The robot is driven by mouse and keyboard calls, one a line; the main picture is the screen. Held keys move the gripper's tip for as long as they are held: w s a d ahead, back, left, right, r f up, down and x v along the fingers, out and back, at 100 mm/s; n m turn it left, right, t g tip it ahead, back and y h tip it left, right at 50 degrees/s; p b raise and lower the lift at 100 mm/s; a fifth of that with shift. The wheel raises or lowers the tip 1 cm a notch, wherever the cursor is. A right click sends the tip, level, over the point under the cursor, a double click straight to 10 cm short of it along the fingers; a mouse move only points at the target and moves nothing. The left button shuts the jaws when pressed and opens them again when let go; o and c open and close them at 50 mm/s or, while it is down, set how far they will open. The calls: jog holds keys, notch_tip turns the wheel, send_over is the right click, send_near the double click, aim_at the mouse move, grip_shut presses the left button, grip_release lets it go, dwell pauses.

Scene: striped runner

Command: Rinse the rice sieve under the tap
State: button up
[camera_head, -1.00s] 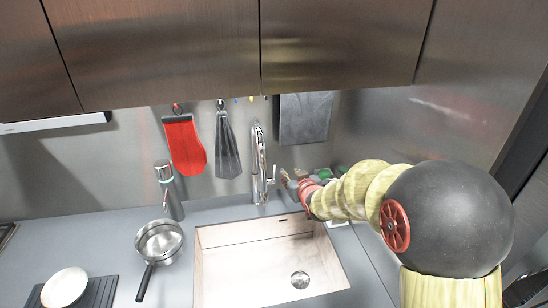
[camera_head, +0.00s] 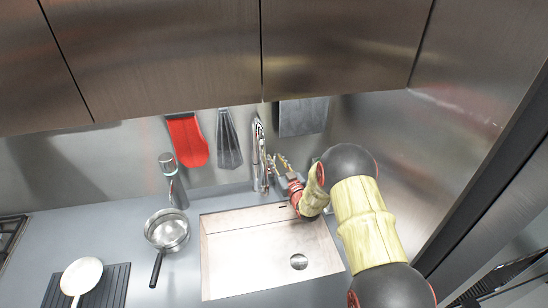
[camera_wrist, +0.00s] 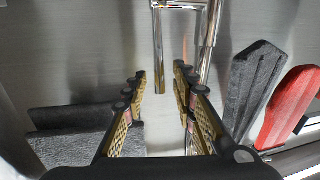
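The steel tap (camera_head: 258,155) stands behind the sink (camera_head: 225,262), and its spout also shows in the wrist view (camera_wrist: 160,55). My gripper (camera_head: 281,163) is just right of the tap, above the sink's back edge. In the wrist view my gripper (camera_wrist: 160,80) is open, and the spout's lower end appears between its fingertips. I cannot tell how far beyond the tips it is. A round steel vessel with a black handle (camera_head: 168,229) sits on the counter left of the sink. I cannot tell whether it is the rice sieve. The sink looks empty.
A steel bottle-like dispenser (camera_head: 170,175) stands behind the vessel. A white pan (camera_head: 82,275) rests on a black ribbed mat (camera_head: 112,288). Cabinets hang above.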

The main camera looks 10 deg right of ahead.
jog(key=shift+w+a, duration=0.25)
jog(key=shift+w, duration=0.95)
jog(key=shift+c, duration=1.1)
grip_shut()
